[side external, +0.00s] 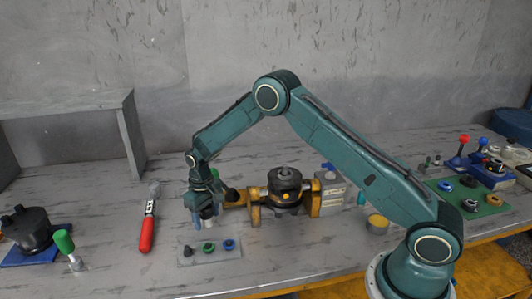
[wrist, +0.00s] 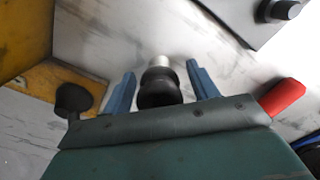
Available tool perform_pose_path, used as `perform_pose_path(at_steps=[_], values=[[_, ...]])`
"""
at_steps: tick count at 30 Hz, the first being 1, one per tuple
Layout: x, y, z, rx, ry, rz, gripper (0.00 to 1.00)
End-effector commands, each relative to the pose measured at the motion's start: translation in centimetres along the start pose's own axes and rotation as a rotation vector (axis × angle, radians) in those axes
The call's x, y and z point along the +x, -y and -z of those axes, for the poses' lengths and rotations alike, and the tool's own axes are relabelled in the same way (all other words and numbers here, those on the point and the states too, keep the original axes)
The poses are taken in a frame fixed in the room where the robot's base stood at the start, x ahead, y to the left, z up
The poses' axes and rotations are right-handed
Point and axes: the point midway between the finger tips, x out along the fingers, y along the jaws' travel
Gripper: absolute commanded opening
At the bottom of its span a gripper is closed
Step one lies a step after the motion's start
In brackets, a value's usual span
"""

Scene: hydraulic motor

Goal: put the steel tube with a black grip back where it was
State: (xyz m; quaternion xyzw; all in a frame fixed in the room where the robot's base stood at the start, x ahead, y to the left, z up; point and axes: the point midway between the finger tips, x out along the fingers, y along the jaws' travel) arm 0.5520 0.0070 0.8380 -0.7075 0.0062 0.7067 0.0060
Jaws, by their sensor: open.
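The steel tube with a black grip (wrist: 160,86) stands between my fingers in the wrist view, its pale steel end pointing away from the palm. In the side view its black part (side external: 207,213) shows under my wrist, partly hidden by the fingers. My gripper (wrist: 161,88) is open, with a blue finger on each side of the tube and a visible gap to each. In the side view my gripper (side external: 206,219) is low over the table, left of the orange clamp stand (side external: 255,214). Whether the tube touches the table cannot be told.
A pale tray (side external: 220,258) with black, green and blue parts lies in front. A red-handled tool (side external: 147,232) lies to the left. A dark round knob (wrist: 72,98) is close to my left finger. The motor (side external: 285,187) sits in the clamp stand.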

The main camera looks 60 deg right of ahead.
Motion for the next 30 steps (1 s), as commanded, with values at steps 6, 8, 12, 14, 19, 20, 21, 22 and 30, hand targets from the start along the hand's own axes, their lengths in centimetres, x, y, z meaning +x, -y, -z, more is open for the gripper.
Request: perform_pose_path(at_steps=[6,8,12,14,19,20,21,22,30], values=[[-2.2,0.0,0.1,0.000,-0.003,0.000,0.59],[-3.0,0.0,0.0,0.000,-0.002,0.000,0.59],[-5.3,0.0,0.1,0.000,-0.004,0.000,0.59],[-6.3,0.0,0.1,0.000,-0.003,0.000,0.59],[-9.0,0.0,0.1,0.000,-0.003,0.000,0.59],[-9.4,0.0,0.1,0.000,-0.002,0.000,0.59],[-9.8,0.0,0.1,0.000,-0.003,0.000,0.59],[-10.2,0.0,0.1,0.000,-0.002,0.000,0.59],[-11.8,0.0,0.0,0.000,0.000,0.000,0.59]])
